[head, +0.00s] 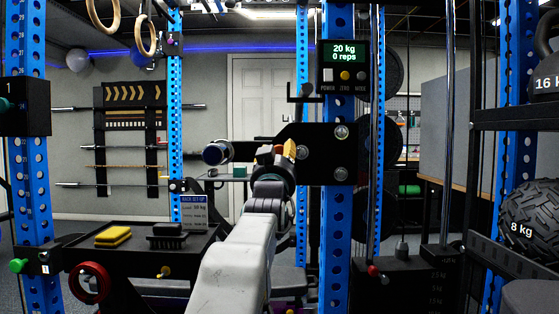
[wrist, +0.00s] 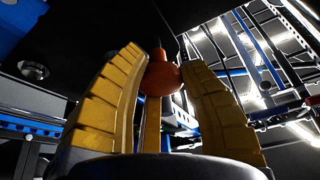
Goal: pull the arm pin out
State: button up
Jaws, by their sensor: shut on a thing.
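The arm pin's round orange-red knob (wrist: 161,80) sits between my two ridged yellow fingers in the wrist view. A thin shaft shows beyond it, running toward a dark surface. My gripper (wrist: 163,50) is shut on the knob, with a finger on each side. In the head view my gripper (head: 281,152) is in front of the black plate (head: 318,150) of the rack arm, near its left part. My own gripper mostly hides the knob there. I cannot tell how far the pin sits in its hole.
A display box (head: 343,62) reading 20 kg, 0 reps is above the plate. A blue upright (head: 334,240) stands right of my arm. Lower left, a black tray (head: 130,258) holds a yellow sponge (head: 113,236) and a brush (head: 167,237). An 8 kg ball (head: 530,222) is far right.

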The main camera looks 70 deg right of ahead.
jog(key=o, duration=1.3)
jog(key=shift+c, duration=0.2)
jog(key=shift+a, duration=0.1)
jog(key=v, duration=1.2)
jog(key=shift+r, duration=0.1)
